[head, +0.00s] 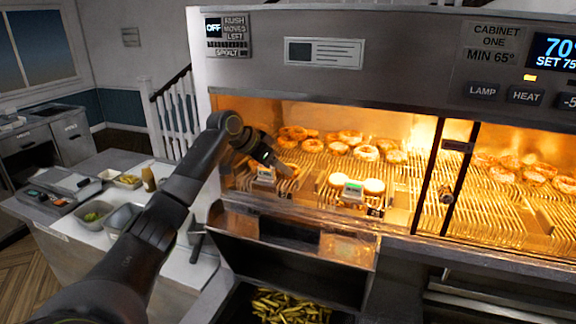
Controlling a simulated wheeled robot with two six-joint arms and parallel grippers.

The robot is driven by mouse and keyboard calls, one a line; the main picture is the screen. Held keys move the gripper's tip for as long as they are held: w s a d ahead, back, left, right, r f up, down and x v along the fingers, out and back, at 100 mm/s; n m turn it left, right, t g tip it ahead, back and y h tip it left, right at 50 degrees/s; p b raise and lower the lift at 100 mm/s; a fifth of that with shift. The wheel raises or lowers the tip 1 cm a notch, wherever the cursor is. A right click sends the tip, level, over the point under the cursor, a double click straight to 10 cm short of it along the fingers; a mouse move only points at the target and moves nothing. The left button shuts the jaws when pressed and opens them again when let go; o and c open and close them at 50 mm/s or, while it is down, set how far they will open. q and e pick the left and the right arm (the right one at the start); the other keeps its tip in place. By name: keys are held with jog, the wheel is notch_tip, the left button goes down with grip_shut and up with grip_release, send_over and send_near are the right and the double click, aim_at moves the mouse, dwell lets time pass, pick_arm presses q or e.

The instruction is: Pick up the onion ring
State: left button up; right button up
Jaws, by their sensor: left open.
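Several golden onion rings lie on the wire rack inside the lit warming cabinet, in the head view. One onion ring (366,153) is near the middle, with another onion ring (351,137) behind it. More lie at the back left, such as the onion ring (313,145). My left gripper (286,178) reaches into the left bay from the left, tilted down over the rack's front left. It is open. It looks small and dark here, and partly hides what lies behind it. My right gripper is out of view.
Pale round pieces (373,186) lie at the rack's front by a green-lit tag (352,190). A dark upright divider (433,176) separates the right bay, which holds more rings. A bin of fries (290,306) sits below. A counter with tubs (96,214) stands left.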

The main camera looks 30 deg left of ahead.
aim_at(296, 169)
pick_arm(q)
jog(key=shift+p+x, duration=0.5)
jog(key=shift+x, duration=0.75)
jog(key=c, duration=0.5)
jog(key=shift+c, duration=0.2)
jog(key=shift+r, duration=0.15)
